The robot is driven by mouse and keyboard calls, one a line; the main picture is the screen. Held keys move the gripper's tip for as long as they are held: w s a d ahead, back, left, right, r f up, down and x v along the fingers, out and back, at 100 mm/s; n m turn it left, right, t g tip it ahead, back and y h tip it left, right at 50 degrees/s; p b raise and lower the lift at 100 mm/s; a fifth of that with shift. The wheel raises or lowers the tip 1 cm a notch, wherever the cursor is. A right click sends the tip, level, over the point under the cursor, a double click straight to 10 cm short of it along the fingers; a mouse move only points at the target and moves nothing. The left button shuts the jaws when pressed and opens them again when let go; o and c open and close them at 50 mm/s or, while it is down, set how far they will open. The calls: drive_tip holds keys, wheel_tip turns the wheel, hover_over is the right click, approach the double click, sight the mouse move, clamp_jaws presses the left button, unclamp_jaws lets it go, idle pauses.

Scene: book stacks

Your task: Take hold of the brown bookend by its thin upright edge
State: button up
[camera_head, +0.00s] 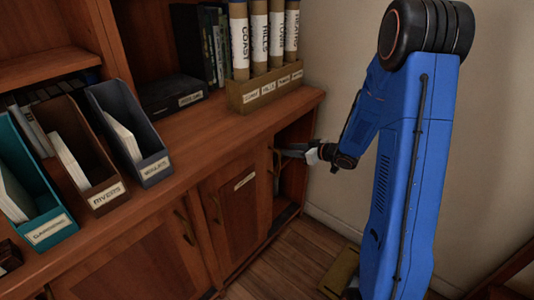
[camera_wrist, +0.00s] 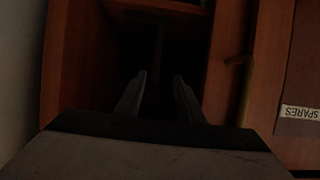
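My gripper (camera_head: 290,152) reaches from the right into an open, dark cabinet compartment (camera_head: 292,195). In the wrist view my gripper (camera_wrist: 158,78) is open, its two dark fingers apart with a gap between them. A dim upright strip, which looks like the thin edge of the brown bookend (camera_wrist: 157,52), stands beyond the fingertips, roughly in line with the gap. It is too dark to tell its colour or how far it is from the fingers. I cannot make out the bookend in the head view, where the cabinet front and my gripper cover much of the compartment.
Wooden walls close in on both sides of the compartment. A shut door with a "SPARES" label (camera_wrist: 300,113) is beside it. On the counter stand labelled file boxes (camera_head: 130,135) and a holder with rolled tubes (camera_head: 265,88). A pale wall (camera_head: 335,100) is at the right.

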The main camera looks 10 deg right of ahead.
drive_tip(key=shift+w+d+x, duration=0.1)
drive_tip(key=shift+d+x, duration=0.1)
drive_tip(key=shift+x, duration=3.65)
drive_tip(key=shift+w+d+x, duration=0.1)
drive_tip(key=shift+d+x, duration=0.05)
drive_tip(key=shift+x, duration=3.7)
clamp_jaws()
